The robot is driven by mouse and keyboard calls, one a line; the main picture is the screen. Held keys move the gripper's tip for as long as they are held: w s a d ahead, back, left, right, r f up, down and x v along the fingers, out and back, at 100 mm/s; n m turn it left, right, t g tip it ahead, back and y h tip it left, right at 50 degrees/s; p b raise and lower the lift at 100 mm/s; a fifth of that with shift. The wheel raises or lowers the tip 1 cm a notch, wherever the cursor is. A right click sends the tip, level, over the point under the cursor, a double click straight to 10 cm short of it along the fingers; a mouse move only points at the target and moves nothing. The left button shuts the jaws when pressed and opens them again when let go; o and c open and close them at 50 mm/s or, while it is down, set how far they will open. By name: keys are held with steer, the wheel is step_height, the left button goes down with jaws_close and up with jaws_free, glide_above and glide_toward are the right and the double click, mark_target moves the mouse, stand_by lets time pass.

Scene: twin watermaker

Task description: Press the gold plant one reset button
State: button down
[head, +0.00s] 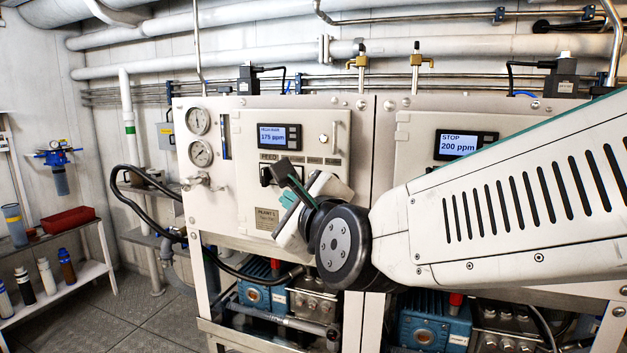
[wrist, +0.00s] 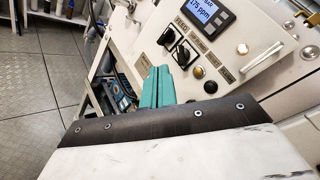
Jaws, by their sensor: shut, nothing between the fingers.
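The plant one panel (head: 225,210) is a cream cabinet front with a lit display (head: 278,137) reading 175 ppm. In the wrist view, a small round gold button (wrist: 210,87) sits low on the panel, to the right of two black switches (wrist: 183,52). My gripper (head: 290,186) is in front of the panel's lower middle and hides the gold button in the head view. Its teal fingers (wrist: 157,80) are together and empty, to the left of the gold button. I cannot tell whether they touch the panel.
A second panel with a display (head: 458,144) reading STOP, 200 ppm stands to the right, partly behind my arm. Two gauges (head: 200,138) and a black hose (head: 130,205) are at the left. Below are blue pumps (head: 255,290). The floor (head: 140,315) at the left is clear.

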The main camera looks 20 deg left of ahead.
steer(key=shift+w, duration=0.1)
stand_by(0.3)
steer(key=w, duration=0.8)
steer(key=shift+w+d, duration=0.3)
steer(key=shift+w, duration=0.1)
stand_by(1.7)
steer(key=shift+w, duration=0.3)
steer(key=shift+w+d, duration=0.1)
steer(key=shift+w, duration=0.4)
stand_by(0.6)
steer(key=shift+s, duration=0.9)
steer(key=shift+s+a, duration=0.15)
steer(key=shift+s, duration=1.1)
steer(key=shift+s+a, duration=0.15)
steer(key=shift+s, duration=1.1)
